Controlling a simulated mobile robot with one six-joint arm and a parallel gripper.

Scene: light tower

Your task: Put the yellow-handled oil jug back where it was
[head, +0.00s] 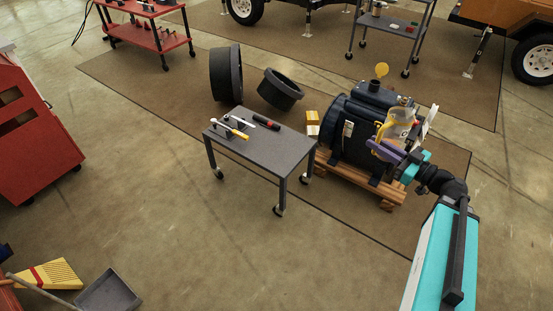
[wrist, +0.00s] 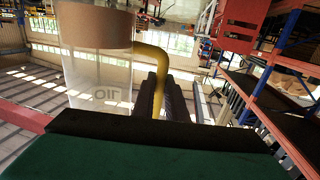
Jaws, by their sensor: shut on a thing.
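My gripper (head: 387,150) is shut on the yellow handle (wrist: 152,55) of the oil jug. The jug (head: 401,122) is clear with a yellow handle and shows in front of the dark engine (head: 347,126) in the head view. In the wrist view the clear jug (wrist: 100,75) fills the left part, with the word OIL on its wall and a tan band near its top. I cannot tell whether the jug touches the engine.
A grey wheeled cart (head: 262,152) with several hand tools stands left of the engine. Small boxes (head: 312,119) lie between them. Two black tyres or rings (head: 226,75) are behind the cart. Open floor (head: 210,235) lies in front of the cart.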

